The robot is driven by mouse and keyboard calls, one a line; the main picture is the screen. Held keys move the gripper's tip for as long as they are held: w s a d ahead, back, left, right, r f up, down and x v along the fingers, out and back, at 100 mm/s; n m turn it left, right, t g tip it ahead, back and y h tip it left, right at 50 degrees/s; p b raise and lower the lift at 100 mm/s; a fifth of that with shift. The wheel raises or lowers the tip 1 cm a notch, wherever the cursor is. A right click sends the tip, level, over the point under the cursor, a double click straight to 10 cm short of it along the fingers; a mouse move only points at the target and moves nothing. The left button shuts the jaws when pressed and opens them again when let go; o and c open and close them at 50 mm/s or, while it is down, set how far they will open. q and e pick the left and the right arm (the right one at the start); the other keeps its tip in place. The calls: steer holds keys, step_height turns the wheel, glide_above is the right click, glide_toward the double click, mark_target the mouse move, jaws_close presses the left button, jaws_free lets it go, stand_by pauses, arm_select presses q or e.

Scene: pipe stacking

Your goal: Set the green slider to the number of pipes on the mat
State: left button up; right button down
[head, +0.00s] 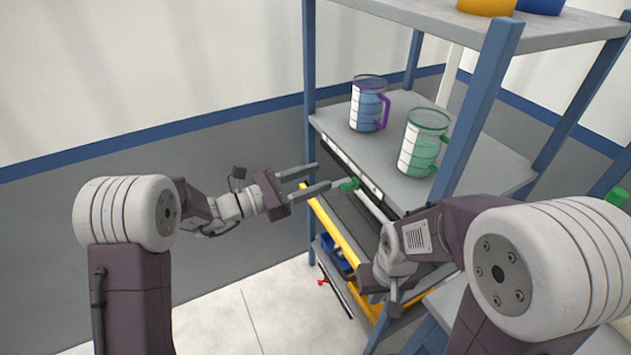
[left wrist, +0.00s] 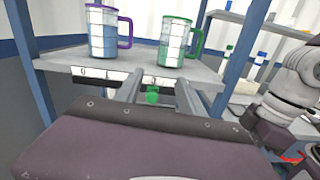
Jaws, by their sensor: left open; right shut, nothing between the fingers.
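The green slider (head: 350,184) sits at the front edge of the middle shelf, by a dark strip with white number labels. In the left wrist view, the slider (left wrist: 152,95) shows between my left gripper's fingers, and labels 0 and 1 are readable to its left. My left gripper (head: 322,177) is open, its fingertips just left of the slider in the head view; I cannot tell whether they touch it. My right gripper (head: 388,292) is low at the rack's front, partly hidden by its own arm, shut and empty. I cannot make out the mat or any pipes on it.
A purple-handled jug (head: 368,105) and a green-handled jug (head: 424,142) stand on the middle shelf (head: 400,100). Below are a yellow-edged tray (head: 345,237) and a blue bin (head: 334,254). A blue rack post (head: 308,60) stands behind the left fingers. Floor at left is clear.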

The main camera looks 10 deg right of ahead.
arm_select(q)
steer(key=n+b, duration=0.1)
steer(key=b, duration=0.1)
glide_toward(342, 188)
steer(key=w+d, duration=0.1)
steer(key=w, duration=0.1)
steer(key=x, duration=0.2)
steer(key=s+x, duration=0.1)
steer(key=x, duration=0.5)
steer(key=shift+s+d+r, duration=0.2)
steer(key=shift+s+d, duration=0.1)
steer(key=shift+d, duration=0.25)
steer(key=shift+w+d+f, duration=0.1)
steer(key=shift+w+d, duration=0.15)
steer(key=shift+d, duration=0.05)
arm_select(e)
step_height(342, 188, down, 3)
steer(key=shift+w+a+r, duration=0.1)
steer(key=shift+w+a, duration=0.05)
arm_select(q)
jaws_close()
